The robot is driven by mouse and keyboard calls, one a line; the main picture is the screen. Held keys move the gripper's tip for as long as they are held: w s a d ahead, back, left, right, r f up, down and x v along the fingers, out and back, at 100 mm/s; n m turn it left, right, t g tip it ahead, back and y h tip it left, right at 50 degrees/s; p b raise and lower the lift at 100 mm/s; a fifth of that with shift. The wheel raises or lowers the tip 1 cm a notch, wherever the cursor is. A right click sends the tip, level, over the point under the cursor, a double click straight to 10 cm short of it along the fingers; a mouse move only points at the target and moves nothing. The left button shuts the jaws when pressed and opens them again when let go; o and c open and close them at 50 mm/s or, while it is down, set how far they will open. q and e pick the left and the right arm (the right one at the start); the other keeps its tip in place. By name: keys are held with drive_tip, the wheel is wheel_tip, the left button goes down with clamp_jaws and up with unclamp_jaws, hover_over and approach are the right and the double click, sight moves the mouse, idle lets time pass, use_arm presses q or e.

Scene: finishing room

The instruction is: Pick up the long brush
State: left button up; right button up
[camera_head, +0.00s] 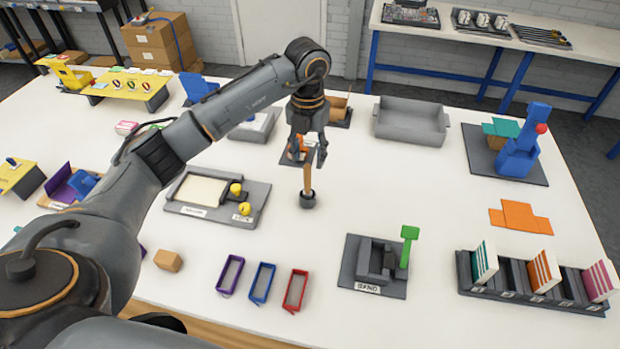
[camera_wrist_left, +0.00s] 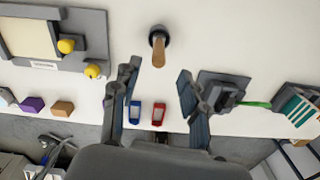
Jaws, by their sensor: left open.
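The long brush (camera_head: 308,178) has a pale wooden handle and stands upright in a small dark round holder (camera_head: 307,200) near the middle of the white table. Its bristle end is hidden in the holder. In the left wrist view the brush handle (camera_wrist_left: 159,54) points toward the camera, with the dark holder (camera_wrist_left: 158,33) behind it. My left gripper (camera_head: 309,156) hangs fingers-down above the handle's top. In the left wrist view my left gripper (camera_wrist_left: 158,76) has its fingers wide apart and empty, with the handle lined up between them but beyond the tips. My right gripper is not in view.
A grey tray station with yellow knobs (camera_head: 258,190) stands left of the holder. A grey fixture with a green lever (camera_head: 409,246) is at right front. Purple, blue and red frames (camera_head: 295,291) lie in front. An empty grey bin (camera_head: 410,121) stands behind right. Table right of the brush is clear.

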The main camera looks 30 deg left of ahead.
sight(307, 167)
use_arm(q)
wheel_tip(307, 167, down, 4)
drive_tip(key=shift+s+f+p, duration=0.1)
drive_tip(key=shift+s+p, duration=0.05)
drive_tip(key=shift+p, duration=0.35)
drive_tip(key=shift+f, duration=0.35)
wheel_tip(307, 167, down, 2)
drive_tip(key=shift+a+f+p, duration=0.1)
drive_tip(key=shift+f+p, duration=0.1)
drive_tip(key=shift+p, duration=1.05)
drive_tip(key=shift+w+f+p, duration=0.2)
drive_tip(key=shift+f+p, duration=0.1)
drive_tip(key=shift+f, duration=1.1)
clamp_jaws()
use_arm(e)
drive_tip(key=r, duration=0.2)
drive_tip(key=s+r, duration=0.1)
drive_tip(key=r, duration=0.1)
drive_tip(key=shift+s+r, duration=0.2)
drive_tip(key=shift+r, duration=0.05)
